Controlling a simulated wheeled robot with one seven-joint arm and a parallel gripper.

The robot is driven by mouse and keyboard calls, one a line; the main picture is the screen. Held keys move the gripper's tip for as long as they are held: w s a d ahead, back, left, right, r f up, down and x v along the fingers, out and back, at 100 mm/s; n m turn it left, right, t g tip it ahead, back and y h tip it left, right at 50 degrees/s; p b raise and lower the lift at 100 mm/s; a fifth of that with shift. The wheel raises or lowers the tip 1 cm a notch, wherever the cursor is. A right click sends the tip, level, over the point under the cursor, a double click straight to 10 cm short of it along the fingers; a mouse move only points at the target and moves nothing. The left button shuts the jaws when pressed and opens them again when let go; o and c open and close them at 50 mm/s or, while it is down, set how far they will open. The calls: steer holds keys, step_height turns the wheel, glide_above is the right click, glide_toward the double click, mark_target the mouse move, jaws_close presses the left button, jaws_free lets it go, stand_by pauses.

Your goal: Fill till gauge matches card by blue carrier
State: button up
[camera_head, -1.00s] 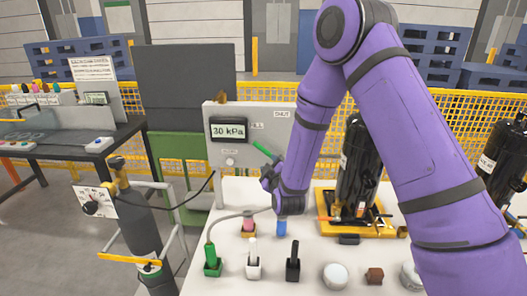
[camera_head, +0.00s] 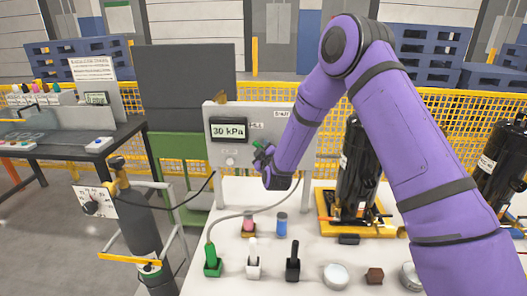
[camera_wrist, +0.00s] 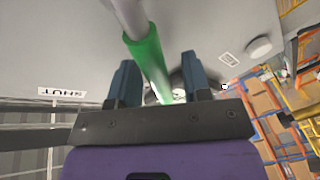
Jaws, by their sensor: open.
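The grey gauge panel (camera_head: 290,110) stands at the back of the white table, and its display (camera_head: 228,130) reads 30 kPa. My gripper (camera_head: 262,153) is at the panel, right of the display. A green lever handle (camera_wrist: 148,55) on a grey stem runs between my two open fingers (camera_wrist: 158,65) in the wrist view; I cannot tell whether they touch it. A SHUT label (camera_wrist: 61,93) shows on the panel left of the lever. A blue cylinder (camera_head: 282,224) stands on the table below my gripper. I cannot make out a readable card beside it.
Green (camera_head: 212,262), white (camera_head: 253,264) and black (camera_head: 293,264) fittings stand at the table's front left. A black compressor (camera_head: 356,172) stands on a yellow pallet (camera_head: 335,228) at right. A gas cylinder (camera_head: 140,225) stands left of the table.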

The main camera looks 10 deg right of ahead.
jaws_close()
steer(key=shift+d+r, duration=0.1)
steer(key=shift+s+d+r+m+t, duration=0.1)
steer(key=shift+d+r+m+t, duration=0.15)
steer(key=shift+m, duration=0.4)
steer(key=shift+s+d+r+m+t, duration=0.15)
steer(key=shift+d+r+m, duration=0.15)
steer(key=shift+m, duration=0.35)
steer(key=m, duration=0.1)
steer(key=d+r+m, duration=0.1)
steer(key=shift+s+d+m+t+h, duration=0.15)
steer(key=shift+d+m+t+h, duration=0.15)
steer(key=shift+t+h, duration=0.1)
steer(key=shift+s+d+r+m+t+h, duration=0.2)
steer(key=shift+d+m, duration=0.3)
steer(key=shift+m, duration=0.45)
steer(key=shift+s+d+m+t+h, duration=0.2)
steer(key=shift+d+m, duration=0.25)
steer(key=shift+m, duration=0.45)
steer(key=shift+s+d+r+m+t+h, duration=0.1)
steer(key=shift+d+m+h, duration=0.3)
steer(key=shift+m, duration=0.55)
steer(key=shift+d, duration=0.15)
